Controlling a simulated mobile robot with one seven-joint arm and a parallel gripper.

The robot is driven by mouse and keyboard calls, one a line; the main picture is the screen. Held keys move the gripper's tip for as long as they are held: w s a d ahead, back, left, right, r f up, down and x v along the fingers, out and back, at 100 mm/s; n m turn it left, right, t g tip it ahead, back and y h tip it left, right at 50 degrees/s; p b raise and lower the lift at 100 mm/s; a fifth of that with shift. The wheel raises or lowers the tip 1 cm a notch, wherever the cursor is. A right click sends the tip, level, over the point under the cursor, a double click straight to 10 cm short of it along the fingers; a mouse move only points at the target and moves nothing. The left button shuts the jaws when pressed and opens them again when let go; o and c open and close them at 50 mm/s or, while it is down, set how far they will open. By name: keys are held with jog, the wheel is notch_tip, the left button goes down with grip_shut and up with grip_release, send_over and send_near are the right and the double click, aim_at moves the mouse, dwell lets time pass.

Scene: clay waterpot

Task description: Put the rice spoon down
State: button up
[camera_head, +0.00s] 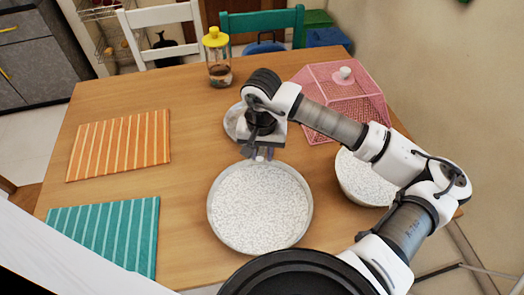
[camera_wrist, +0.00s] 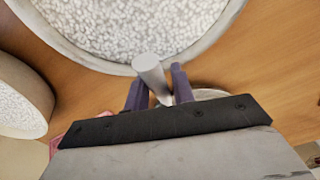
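My gripper (camera_head: 259,154) is over the table, at the far rim of the large round container of white grains (camera_head: 259,207). In the wrist view, its two purple-grey fingers (camera_wrist: 159,92) stand on either side of a pale grey rod, which looks like the handle of the rice spoon (camera_wrist: 150,72). The fingers appear shut on it. The handle's end points towards the container of grains, which also shows in the wrist view (camera_wrist: 125,68). The spoon's other end is hidden by the gripper.
A pale dish (camera_head: 232,121) is partly hidden behind my gripper. A second container of grains (camera_head: 360,180) and a pink mesh cover (camera_head: 335,92) stand right. A yellow-lidded jar (camera_head: 218,68) is behind. Orange (camera_head: 118,143) and teal (camera_head: 108,232) striped mats lie left; bare wood lies between.

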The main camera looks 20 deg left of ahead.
jog(key=shift+o, duration=1.1)
jog(key=shift+r, duration=0.15)
jog(key=shift+r+p, duration=0.2)
jog(key=shift+p, duration=0.1)
notch_tip(320, 180, up, 12)
jog(key=b, duration=0.1)
jog(key=shift+s+f+b, duration=0.15)
jog(key=shift+f+b, duration=0.05)
jog(key=shift+b, duration=0.15)
